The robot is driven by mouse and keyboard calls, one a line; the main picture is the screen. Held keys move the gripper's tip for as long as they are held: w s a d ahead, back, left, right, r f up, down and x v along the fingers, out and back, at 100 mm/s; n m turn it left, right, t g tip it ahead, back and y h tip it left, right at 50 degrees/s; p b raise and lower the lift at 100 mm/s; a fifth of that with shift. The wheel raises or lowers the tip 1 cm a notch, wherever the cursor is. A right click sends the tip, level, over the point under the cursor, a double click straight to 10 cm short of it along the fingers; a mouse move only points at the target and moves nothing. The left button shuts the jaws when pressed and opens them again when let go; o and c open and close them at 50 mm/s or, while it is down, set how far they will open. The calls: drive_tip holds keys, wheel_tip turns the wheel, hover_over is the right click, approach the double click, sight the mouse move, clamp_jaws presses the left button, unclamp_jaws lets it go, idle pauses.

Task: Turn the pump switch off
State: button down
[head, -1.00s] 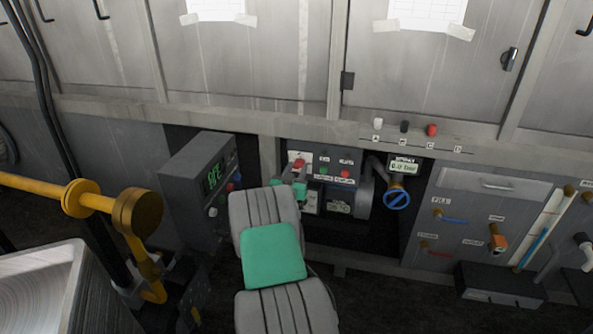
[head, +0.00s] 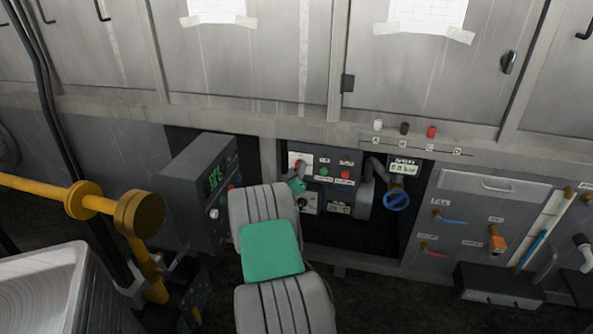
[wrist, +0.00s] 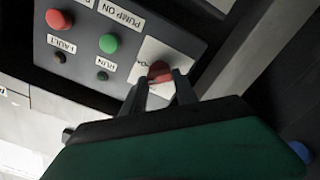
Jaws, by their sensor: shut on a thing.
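The pump switch (wrist: 160,70) is a red knob on a white plate at the left of a dark grey panel (head: 325,187). In the wrist view it sits between the two fingertips of my gripper (wrist: 163,82), which is shut on it. In the head view my gripper (head: 297,184) is at the panel's left side, and only a little red of the switch (head: 297,164) shows. My fingers and arm hide part of the plate, so I cannot tell the switch's exact position.
Beside the switch are a green button (wrist: 109,43) labelled PUMP ON and another red button (wrist: 58,19). Small RUN and FAULT lamps look dark. A grey box with a green display (head: 200,190) stands left of my arm. A blue valve wheel (head: 397,200) is to the right.

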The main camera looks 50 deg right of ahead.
drive_tip(key=shift+f+n+p, duration=0.2)
drive_tip(key=shift+n+p, duration=1.55)
drive_tip(key=shift+n, duration=3.25)
drive_tip(key=c, duration=1)
unclamp_jaws()
drive_tip(key=shift+o, duration=0.2)
drive_tip(key=p+v, duration=0.1)
drive_tip(key=v, duration=0.6)
drive_tip(key=shift+s+a, duration=0.2)
drive_tip(key=shift+a, duration=0.2)
drive_tip(key=shift+r, duration=0.1)
